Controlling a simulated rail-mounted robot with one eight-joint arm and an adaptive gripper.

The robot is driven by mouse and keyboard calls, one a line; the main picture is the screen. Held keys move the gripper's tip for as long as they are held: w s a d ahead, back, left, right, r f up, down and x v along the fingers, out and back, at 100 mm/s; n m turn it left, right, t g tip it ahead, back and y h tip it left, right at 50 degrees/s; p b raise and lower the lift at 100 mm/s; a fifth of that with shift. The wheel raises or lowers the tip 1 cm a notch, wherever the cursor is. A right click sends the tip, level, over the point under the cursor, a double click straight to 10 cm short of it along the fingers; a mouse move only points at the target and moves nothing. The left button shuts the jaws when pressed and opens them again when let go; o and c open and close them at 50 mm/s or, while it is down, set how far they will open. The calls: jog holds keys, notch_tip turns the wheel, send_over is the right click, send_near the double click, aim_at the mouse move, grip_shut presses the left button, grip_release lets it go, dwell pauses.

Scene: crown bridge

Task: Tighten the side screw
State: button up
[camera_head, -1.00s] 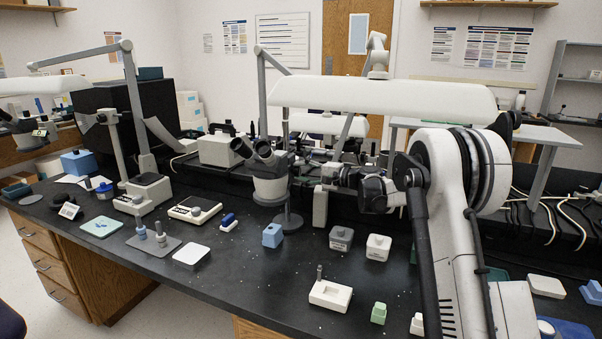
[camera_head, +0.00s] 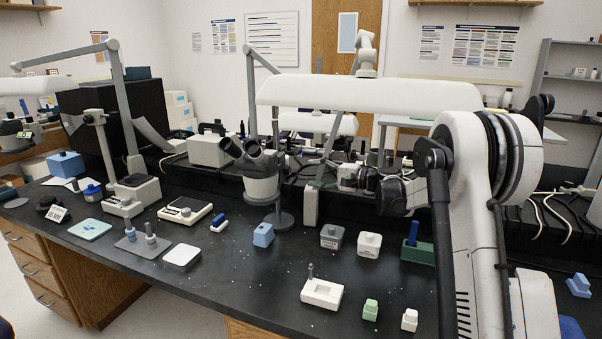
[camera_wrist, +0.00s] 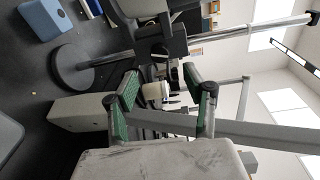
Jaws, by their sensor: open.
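A white block with an upright metal post (camera_head: 322,292) stands near the front of the black bench in the head view. A grey tray (camera_head: 128,246) at the left holds two upright tools with blue and grey parts (camera_head: 150,238). No side screw can be made out for certain at this size. My gripper (camera_wrist: 160,75) is open in the wrist view, its green-padded fingers apart with nothing held between them. It points over the bench towards the microscope stand. In the head view its fingers are not clear among the dark equipment.
A microscope (camera_head: 258,172) stands mid-bench; its round base (camera_wrist: 72,72) shows in the wrist view. A light blue block (camera_head: 263,236), grey block (camera_head: 331,237), white block (camera_head: 368,244) and green holder (camera_head: 417,252) stand nearby. The bench front between the blue block and the post block is clear.

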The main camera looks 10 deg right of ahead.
jog(key=v, duration=0.3)
jog(key=shift+s+d, duration=0.1)
jog(key=shift+d, duration=0.1)
dwell(0.4)
